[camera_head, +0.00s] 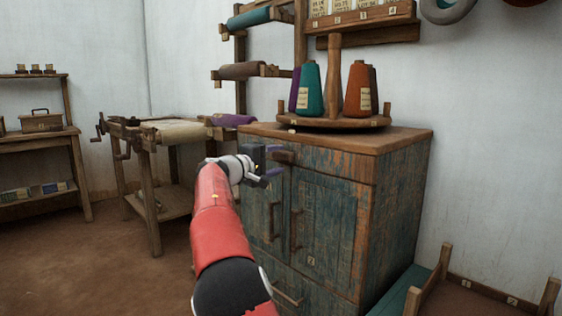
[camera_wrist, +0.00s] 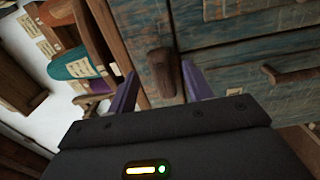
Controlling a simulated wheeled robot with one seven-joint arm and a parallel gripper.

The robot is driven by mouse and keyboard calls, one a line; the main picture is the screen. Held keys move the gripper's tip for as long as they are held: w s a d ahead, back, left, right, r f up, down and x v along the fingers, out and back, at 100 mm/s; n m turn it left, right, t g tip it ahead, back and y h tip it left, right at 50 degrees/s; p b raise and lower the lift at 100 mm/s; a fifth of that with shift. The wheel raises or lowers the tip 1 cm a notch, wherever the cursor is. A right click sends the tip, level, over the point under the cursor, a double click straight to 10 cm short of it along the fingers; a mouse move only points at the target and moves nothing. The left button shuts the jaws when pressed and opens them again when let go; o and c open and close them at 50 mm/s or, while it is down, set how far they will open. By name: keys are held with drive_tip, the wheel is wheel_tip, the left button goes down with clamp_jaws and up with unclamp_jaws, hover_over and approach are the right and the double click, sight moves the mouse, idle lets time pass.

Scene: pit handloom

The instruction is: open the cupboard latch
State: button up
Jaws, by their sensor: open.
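The cupboard (camera_head: 335,215) is a weathered blue-green wooden cabinet with two doors and a brown top. The latch (camera_head: 284,157) is a small brown wooden piece on the upper front, above the doors. In the wrist view the latch (camera_wrist: 163,75) stands between my two purple fingers, with a gap visible on the right; I cannot tell if the left finger touches it. My gripper (camera_head: 273,161) is open at the cupboard's upper front, and it also shows in the wrist view (camera_wrist: 160,72). The doors look closed.
Vertical door handles (camera_head: 295,230) project below the latch. A round rack (camera_head: 333,123) with thread cones stands on the cupboard top. A wooden worktable (camera_head: 155,190) stands to the left. A low wooden frame (camera_head: 490,290) is on the floor at the right.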

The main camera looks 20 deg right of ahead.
drive_tip(key=v, duration=0.5)
drive_tip(key=shift+a, duration=0.15)
drive_tip(key=s+d+f+m+y+p, duration=0.1)
drive_tip(key=s+f+y, duration=0.15)
drive_tip(key=s, duration=0.25)
drive_tip(key=s+d+f+g+y+p, duration=0.1)
drive_tip(key=s+d+y, duration=0.15)
drive_tip(key=s, duration=0.25)
drive_tip(key=s+d+f+m+y+p, duration=0.1)
drive_tip(key=s+y, duration=0.2)
drive_tip(key=s, duration=0.2)
drive_tip(key=s+a+f+y+p, duration=0.1)
drive_tip(key=s+a+f+y, duration=0.2)
drive_tip(key=s+a, duration=0.3)
drive_tip(key=s+a+f+m+y+p, duration=0.1)
drive_tip(key=s+a, duration=0.5)
drive_tip(key=s, duration=0.7)
drive_tip(key=s+a+f+y+p, duration=0.3)
drive_tip(key=s+a+f+y, duration=0.2)
drive_tip(key=s, duration=0.4)
wheel_tip(320, 180, down, 2)
drive_tip(key=shift+s+a+f+m, duration=0.15)
drive_tip(key=shift+s+a+m, duration=0.1)
drive_tip(key=shift+a+m, duration=0.25)
